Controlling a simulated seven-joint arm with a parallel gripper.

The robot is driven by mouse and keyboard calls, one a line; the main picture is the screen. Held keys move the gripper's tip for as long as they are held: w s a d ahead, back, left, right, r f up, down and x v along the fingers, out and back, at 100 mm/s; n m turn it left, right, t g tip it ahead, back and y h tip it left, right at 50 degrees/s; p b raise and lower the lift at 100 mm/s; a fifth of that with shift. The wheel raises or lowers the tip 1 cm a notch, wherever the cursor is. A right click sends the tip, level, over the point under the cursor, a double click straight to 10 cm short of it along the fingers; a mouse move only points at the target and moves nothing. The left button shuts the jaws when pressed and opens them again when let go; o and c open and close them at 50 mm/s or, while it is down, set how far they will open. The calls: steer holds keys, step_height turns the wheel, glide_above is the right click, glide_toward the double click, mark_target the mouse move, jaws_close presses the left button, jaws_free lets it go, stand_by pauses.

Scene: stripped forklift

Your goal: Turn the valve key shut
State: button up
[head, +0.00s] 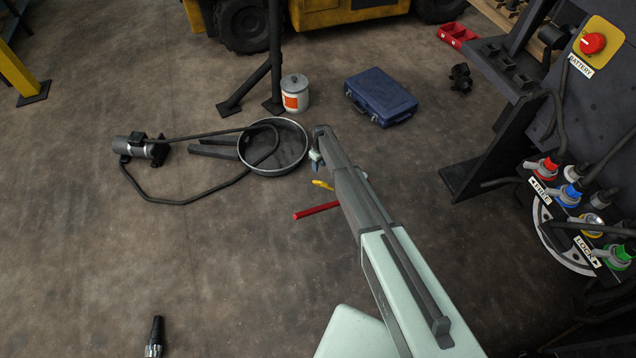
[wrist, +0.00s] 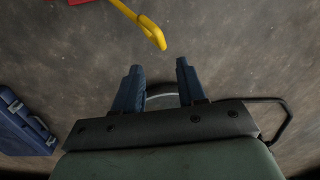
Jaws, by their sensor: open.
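My gripper (head: 318,160) hangs over the floor beside the round pan in the head view. In the wrist view its two blue fingers (wrist: 158,64) stand apart with nothing held between them. A yellow bar with a rounded end (wrist: 150,30) lies just beyond the fingertips, not touching them; part of it shows in the head view (head: 322,185), partly hidden by my arm. The panel at right carries a yellow-ringed fitting (head: 592,219) with a dark bar, between the FREE label (head: 543,190) and the LOCK label (head: 587,251). I cannot tell which part is the valve key.
A red bar (head: 316,211) lies on the floor beside my arm. A round pan (head: 302,165), a white can (head: 295,97) and a blue case (head: 381,96) stand behind. Red, blue and green fittings crowd the panel. The floor at front left is mostly clear.

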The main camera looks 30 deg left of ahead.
mark_target(318, 182)
steer(key=shift+n, duration=0.3)
steer(key=f, duration=0.9)
steer(key=s+f, duration=0.1)
steer(key=f, duration=0.3)
steer(key=shift+a+f, duration=0.15)
steer(key=shift+f, duration=0.25)
jaws_close()
